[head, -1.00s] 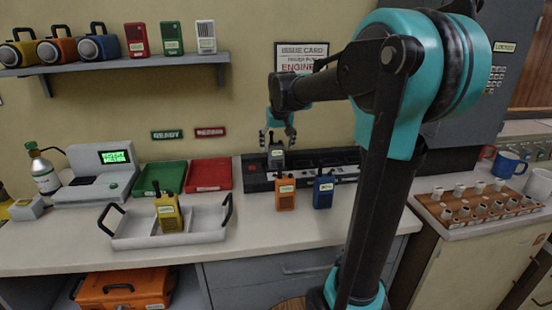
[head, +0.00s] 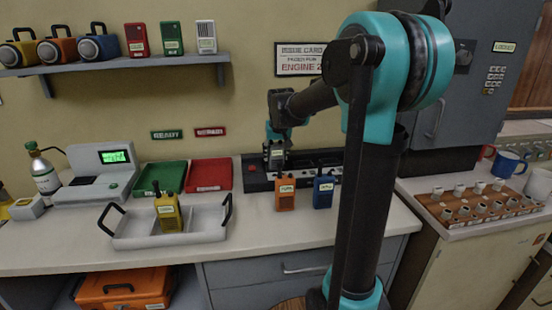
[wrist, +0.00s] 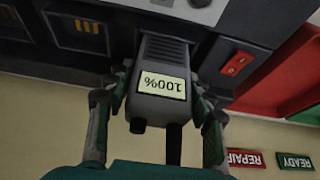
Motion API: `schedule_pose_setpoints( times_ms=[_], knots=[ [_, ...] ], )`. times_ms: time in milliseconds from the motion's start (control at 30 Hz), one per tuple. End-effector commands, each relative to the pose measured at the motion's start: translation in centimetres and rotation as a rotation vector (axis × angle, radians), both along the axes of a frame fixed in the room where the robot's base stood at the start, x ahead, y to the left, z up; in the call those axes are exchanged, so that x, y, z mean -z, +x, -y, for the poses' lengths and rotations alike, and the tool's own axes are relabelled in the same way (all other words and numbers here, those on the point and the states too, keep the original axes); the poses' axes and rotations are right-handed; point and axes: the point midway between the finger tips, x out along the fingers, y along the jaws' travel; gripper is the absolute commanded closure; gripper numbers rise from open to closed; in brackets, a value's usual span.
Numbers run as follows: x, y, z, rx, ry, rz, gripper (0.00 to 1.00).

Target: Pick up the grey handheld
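The grey handheld (wrist: 163,75) stands in a dark charging rack (head: 256,186), its label reading 100% upside down in the wrist view. It also shows small in the head view (head: 276,160). My gripper (wrist: 160,85) reaches down from above, with one finger on each side of the handheld. It looks open, with narrow gaps between fingers and body; contact at the fingertips is hard to make out. In the head view my gripper (head: 276,148) partly covers the handheld's top.
An orange handheld (head: 285,195) and a blue handheld (head: 323,192) stand just in front of the rack. A yellow handheld (head: 167,213) stands in the grey carry tray (head: 125,242). Green (head: 160,178) and red (head: 209,176) trays lie left of the rack.

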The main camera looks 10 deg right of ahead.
Motion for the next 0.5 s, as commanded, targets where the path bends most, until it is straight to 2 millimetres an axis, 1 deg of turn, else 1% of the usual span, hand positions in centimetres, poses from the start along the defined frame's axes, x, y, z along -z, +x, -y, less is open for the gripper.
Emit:
schedule_pose_setpoints(
  times_ms=[33, 300, 333, 367, 500],
  knots=[
    [-0.01, 0.00, 0.00, 0.000, 0.000, 0.000, 0.57],
    [-0.02, 0.00, 0.00, 0.000, 0.000, 0.000, 0.90],
    [-0.04, -0.01, 0.00, 0.000, 0.000, 0.000, 0.90],
    [-0.04, -0.01, 0.00, 0.000, 0.000, 0.000, 0.96],
    [-0.04, 0.00, 0.00, 0.000, 0.000, 0.000, 0.96]
  ],
)
